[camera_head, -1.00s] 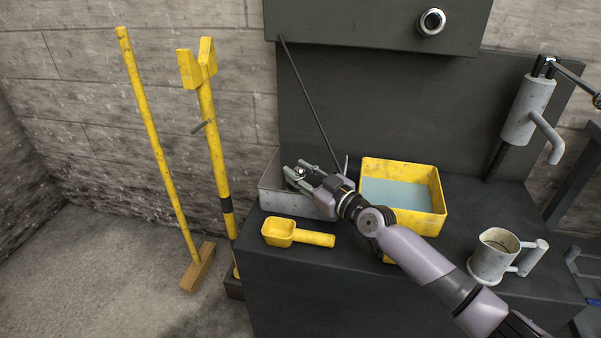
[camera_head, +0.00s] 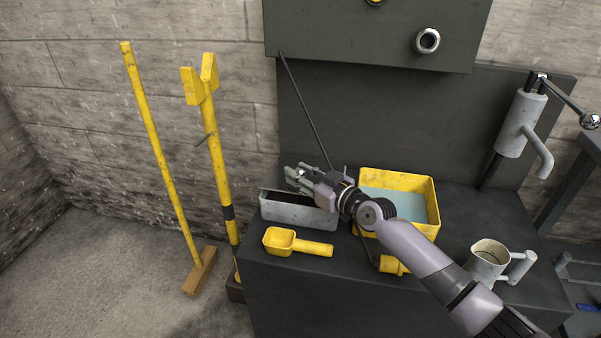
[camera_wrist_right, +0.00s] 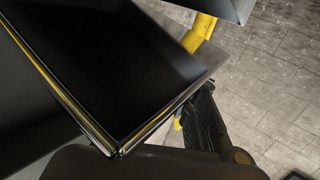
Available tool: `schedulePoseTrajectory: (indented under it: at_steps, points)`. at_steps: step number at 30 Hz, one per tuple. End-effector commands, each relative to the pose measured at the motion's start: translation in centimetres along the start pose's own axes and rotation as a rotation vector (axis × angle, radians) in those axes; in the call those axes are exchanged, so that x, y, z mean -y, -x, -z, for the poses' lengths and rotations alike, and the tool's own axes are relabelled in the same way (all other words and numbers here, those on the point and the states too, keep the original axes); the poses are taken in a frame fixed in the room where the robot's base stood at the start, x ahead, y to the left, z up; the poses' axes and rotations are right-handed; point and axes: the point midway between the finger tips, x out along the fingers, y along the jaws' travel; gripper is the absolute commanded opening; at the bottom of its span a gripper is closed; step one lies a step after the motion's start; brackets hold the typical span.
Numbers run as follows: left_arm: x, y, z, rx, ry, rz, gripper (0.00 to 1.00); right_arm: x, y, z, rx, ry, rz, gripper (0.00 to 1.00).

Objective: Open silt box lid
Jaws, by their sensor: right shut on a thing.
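The silt box (camera_head: 300,215) is a grey metal box on the left part of the dark bench. Its lid (camera_head: 268,188) is raised, and a dark gap shows between it and the box rim. My right gripper (camera_head: 297,176) is above the box, shut on the lid's handle; the fingers hide most of the handle and lid. In the right wrist view a dark rectangle with shiny metal edges (camera_wrist_right: 125,65) fills the upper left; I cannot tell whether it is lid or box opening. My left gripper is not in view.
A yellow scoop (camera_head: 282,241) lies in front of the box. A yellow bin (camera_head: 429,190) with bluish contents stands right of it, under my forearm. A metal jug (camera_head: 487,262) stands at the bench's right. A thin dark rod (camera_head: 305,108) slants down behind the box.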

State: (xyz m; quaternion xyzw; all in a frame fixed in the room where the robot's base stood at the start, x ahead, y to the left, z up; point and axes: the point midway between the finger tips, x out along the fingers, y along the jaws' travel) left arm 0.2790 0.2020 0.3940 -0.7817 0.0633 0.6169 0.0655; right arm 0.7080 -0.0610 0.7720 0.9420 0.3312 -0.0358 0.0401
Motion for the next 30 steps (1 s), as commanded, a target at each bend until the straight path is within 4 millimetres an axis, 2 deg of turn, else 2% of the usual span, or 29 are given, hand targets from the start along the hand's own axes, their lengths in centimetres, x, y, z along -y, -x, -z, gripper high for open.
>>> schedulePoseTrajectory:
  at_steps: [3, 9, 16, 22, 30]
  points:
    - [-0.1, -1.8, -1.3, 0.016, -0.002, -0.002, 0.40, -0.3, -0.1, 1.0, 0.021, -0.031, 0.004, 0.00]
    - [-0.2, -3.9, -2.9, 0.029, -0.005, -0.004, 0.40, -0.9, -0.3, 2.0, 0.044, -0.067, 0.008, 0.00]
    - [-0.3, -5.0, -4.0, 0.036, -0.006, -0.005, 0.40, -1.8, -0.7, 3.7, 0.038, -0.063, 0.006, 0.00]
    - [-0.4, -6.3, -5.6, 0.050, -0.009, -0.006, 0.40, -3.1, -1.3, 5.7, 0.102, -0.166, 0.018, 0.00]
    - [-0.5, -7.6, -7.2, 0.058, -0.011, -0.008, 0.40, -4.1, -1.8, 6.8, 0.156, -0.250, 0.029, 0.00]
